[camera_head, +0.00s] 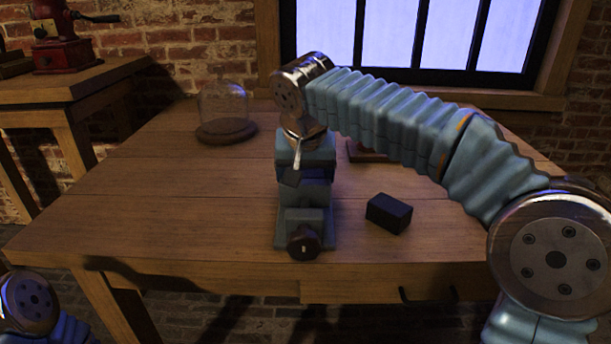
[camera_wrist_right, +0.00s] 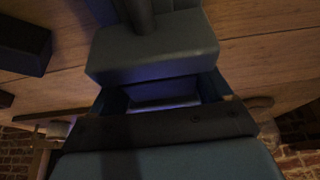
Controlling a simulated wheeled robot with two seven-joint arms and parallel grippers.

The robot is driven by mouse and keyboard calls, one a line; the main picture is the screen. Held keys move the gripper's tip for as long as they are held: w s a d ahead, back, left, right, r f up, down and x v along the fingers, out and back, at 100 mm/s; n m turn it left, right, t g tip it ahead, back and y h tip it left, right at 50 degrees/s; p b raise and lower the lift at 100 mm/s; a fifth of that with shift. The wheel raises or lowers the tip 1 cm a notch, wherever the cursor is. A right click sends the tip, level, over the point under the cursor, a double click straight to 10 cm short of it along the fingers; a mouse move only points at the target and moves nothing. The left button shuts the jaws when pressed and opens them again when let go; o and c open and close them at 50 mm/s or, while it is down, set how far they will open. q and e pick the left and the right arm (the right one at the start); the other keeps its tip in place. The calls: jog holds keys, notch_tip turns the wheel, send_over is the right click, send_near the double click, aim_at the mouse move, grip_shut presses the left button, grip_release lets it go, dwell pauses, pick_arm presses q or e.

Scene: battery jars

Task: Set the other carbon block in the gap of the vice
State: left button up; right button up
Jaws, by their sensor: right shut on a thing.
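The blue-grey vice (camera_head: 319,190) stands on the table near its front edge, its round dark knob facing me. A black carbon block (camera_head: 389,213) lies on the table to its right; it also shows at upper left in the wrist view (camera_wrist_right: 25,45). My right gripper (camera_head: 297,160) points down over the vice. It is shut on a small dark piece, seemingly the other carbon block (camera_head: 290,178), in front of the upper vice body. How it sits relative to the gap is unclear. The wrist view shows the vice's near jaw (camera_wrist_right: 155,50) and a shadowed opening. My left gripper is out of view.
A glass dome on a wooden base (camera_head: 226,130) stands at the back left. A wooden board (camera_head: 365,152) is partly hidden behind my right arm. A red grinder (camera_head: 62,50) stands on a side table.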

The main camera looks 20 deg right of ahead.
jog(key=o, duration=1.3)
jog(key=shift+o, duration=0.2)
jog(key=shift+r, duration=0.15)
jog(key=p+v, duration=0.3)
jog(key=v, duration=0.8)
jog(key=shift+s+a+r, duration=0.1)
jog(key=shift+s+r, duration=0.15)
jog(key=shift+r, duration=0.2)
